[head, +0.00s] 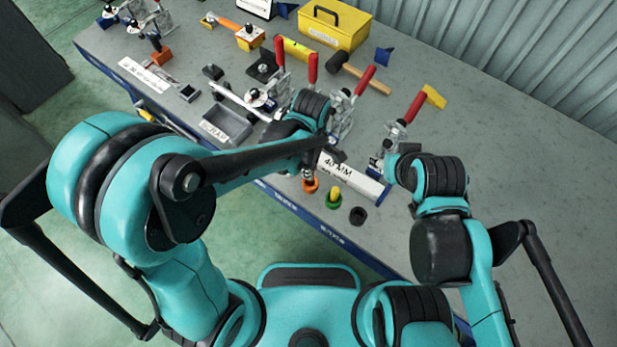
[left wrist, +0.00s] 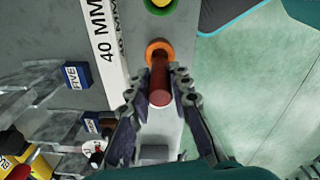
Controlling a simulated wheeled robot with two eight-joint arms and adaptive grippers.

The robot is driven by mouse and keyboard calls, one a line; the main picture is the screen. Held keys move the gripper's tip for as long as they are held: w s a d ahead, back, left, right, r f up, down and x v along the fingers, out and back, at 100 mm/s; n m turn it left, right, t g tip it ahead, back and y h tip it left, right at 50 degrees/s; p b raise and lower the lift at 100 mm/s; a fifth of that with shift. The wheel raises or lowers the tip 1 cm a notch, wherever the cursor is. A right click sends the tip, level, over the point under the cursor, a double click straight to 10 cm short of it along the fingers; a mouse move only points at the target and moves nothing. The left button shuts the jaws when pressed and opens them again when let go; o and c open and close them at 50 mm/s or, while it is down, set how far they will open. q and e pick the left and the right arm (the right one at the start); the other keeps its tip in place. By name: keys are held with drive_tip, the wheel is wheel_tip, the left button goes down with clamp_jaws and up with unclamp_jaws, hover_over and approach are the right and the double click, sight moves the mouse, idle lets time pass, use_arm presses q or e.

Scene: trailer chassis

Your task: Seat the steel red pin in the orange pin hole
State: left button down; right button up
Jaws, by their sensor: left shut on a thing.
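The steel red pin (left wrist: 159,82) stands between the two fingers of my left gripper (left wrist: 158,88) in the left wrist view, and the gripper is shut on it. The pin's far end overlaps the ring of the orange pin hole (left wrist: 149,46); I cannot tell how deep it sits. In the head view the orange pin hole (head: 310,186) is at the table's front edge, just below my left gripper (head: 308,168). The pin is mostly hidden there by the gripper. My right gripper (head: 386,172) is by the right end of the 40 MM block, its fingers unclear.
A green hole with a yellow pin (head: 333,197) and a black ring (head: 357,215) lie along the front edge. The white 40 MM block (head: 350,176) is behind them. Red-handled toggle clamps (head: 362,82) stand close behind. The table's right side is clear.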

use_arm(q)
drive_tip(key=shift+w+f+b, duration=0.1)
drive_tip(key=shift+f+b, duration=0.7)
drive_tip(key=shift+f, duration=1.85)
drive_tip(key=shift+f, duration=0.1)
drive_tip(key=c, duration=1.4)
unclamp_jaws()
